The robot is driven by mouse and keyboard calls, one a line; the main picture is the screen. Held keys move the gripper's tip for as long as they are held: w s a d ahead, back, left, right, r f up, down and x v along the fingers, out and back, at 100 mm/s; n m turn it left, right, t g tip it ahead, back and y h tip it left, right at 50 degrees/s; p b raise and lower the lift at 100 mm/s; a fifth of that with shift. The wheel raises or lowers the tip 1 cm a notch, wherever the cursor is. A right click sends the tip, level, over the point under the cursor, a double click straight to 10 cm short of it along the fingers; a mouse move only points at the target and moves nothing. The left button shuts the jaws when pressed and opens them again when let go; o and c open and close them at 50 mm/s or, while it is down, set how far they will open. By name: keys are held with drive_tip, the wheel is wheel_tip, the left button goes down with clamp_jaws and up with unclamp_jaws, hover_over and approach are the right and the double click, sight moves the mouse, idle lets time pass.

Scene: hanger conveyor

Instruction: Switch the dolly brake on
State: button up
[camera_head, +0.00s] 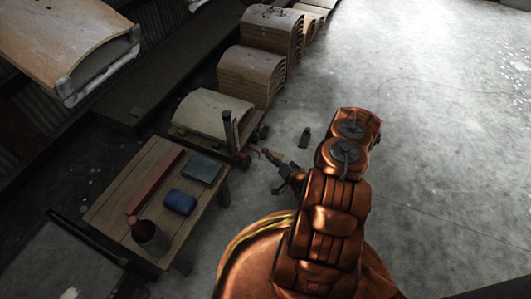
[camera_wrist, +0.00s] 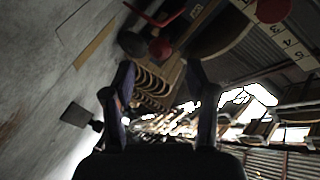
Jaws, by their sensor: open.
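A low wooden dolly (camera_head: 183,134) carries a curved wooden panel (camera_head: 212,112) and has a dark upright post at its near right corner. My gripper (camera_head: 268,160) is beside that corner, low over the floor, and small in the head view. In the wrist view my gripper (camera_wrist: 160,72) is open, with its two dark fingers apart and nothing held between them. A round red knob (camera_wrist: 160,48) shows just beyond the gap between the fingertips. I cannot tell for sure whether it is the dolly brake, or its setting.
A wooden table (camera_head: 118,190) with a red bar (camera_head: 155,180), a blue box (camera_head: 180,202) and a grey-blue box (camera_head: 203,169) stands left of my arm. Stacks of curved panels (camera_head: 250,75) stand behind the dolly. The floor to the right is clear.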

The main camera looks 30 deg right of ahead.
sight(265, 151)
drive_tip(key=shift+b+x, duration=1.6)
drive_tip(key=shift+x, duration=1.9)
clamp_jaws()
drive_tip(key=shift+r, duration=0.1)
